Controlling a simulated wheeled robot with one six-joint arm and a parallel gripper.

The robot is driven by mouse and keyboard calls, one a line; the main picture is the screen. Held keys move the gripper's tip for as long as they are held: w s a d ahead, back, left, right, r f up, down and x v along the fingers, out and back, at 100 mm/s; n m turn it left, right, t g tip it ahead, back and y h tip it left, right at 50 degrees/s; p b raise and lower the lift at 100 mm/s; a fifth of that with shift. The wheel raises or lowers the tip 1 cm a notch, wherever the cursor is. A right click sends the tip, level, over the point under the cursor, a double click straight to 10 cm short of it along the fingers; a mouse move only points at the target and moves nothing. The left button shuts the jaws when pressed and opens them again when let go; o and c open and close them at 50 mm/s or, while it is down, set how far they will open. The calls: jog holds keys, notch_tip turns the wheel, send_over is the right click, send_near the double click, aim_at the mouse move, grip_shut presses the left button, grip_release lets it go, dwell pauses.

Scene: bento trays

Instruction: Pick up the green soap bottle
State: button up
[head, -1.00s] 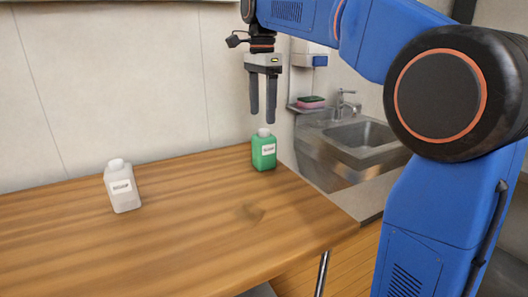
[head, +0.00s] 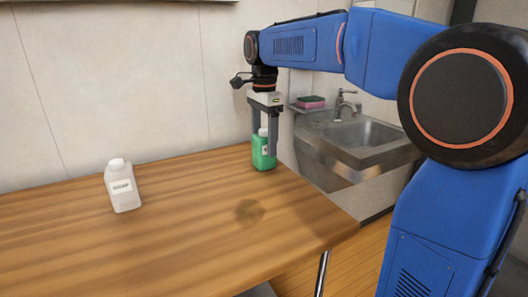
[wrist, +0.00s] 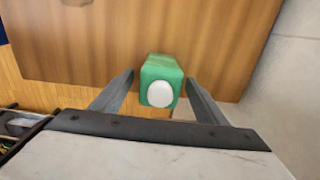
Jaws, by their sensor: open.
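The green soap bottle (head: 262,161) stands upright on the wooden table (head: 170,235), near its far right edge. It has a white cap and a white label. My gripper (head: 264,149) points down over it, with one finger on each side of its upper part. In the wrist view the bottle (wrist: 160,72) shows from above between the two open fingers of my gripper (wrist: 158,80). A gap shows on both sides there, so the fingers seem apart from the bottle.
A white soap bottle (head: 121,187) stands on the table to the left. A metal sink (head: 360,140) with a faucet (head: 344,104) lies to the right, beyond the table edge. A pink and green sponge (head: 311,102) rests beside it. The wall (head: 110,80) is close behind. The table's middle is clear.

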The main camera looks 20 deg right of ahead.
jog(key=shift+c, duration=0.7)
jog(key=c, duration=1.2)
jog(key=shift+r, duration=5.05)
